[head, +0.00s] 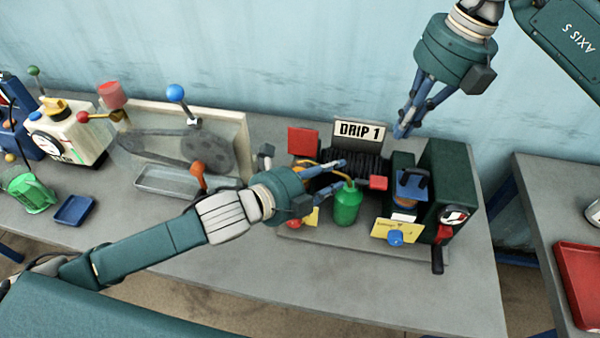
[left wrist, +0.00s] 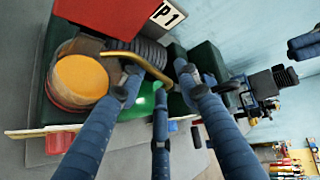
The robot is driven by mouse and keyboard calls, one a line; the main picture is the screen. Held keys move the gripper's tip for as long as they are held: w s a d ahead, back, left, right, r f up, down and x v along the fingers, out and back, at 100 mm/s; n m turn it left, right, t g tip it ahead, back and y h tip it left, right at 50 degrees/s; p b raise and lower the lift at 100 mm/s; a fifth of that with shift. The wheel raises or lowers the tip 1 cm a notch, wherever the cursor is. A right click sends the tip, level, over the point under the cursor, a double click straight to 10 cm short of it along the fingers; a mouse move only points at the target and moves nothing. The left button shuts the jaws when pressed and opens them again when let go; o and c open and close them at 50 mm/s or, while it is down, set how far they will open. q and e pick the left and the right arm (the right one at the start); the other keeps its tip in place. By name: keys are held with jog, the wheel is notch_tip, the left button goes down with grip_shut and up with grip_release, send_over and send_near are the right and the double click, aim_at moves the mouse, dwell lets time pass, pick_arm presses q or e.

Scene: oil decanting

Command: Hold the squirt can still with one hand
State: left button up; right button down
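The squirt can is a green can (head: 346,206) with a thin brass spout, standing upright on the bench machine under the DRIP 1 sign. In the left wrist view the green can (left wrist: 143,104) is partly hidden behind my fingers, and its curved spout (left wrist: 146,66) crosses beyond them. My left gripper (head: 338,176) is open beside the can's top, its fingers spread and pointing toward it; it also shows in the left wrist view (left wrist: 155,85). I cannot tell whether a finger touches the can. My right gripper (head: 402,130) hangs above the back of the machine, apart from the can.
A DRIP 1 sign (head: 360,132) and a red panel (head: 303,141) stand behind the can. A dark green housing (head: 450,165) with a gauge is at right. A blue knob (head: 395,238) is in front. Bare bench (head: 300,280) lies nearer.

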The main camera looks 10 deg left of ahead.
pick_arm(q)
jog(key=shift+f, duration=0.1)
jog(key=v, duration=0.7)
jog(key=shift+s+r, duration=0.2)
jog(key=shift+a, duration=0.1)
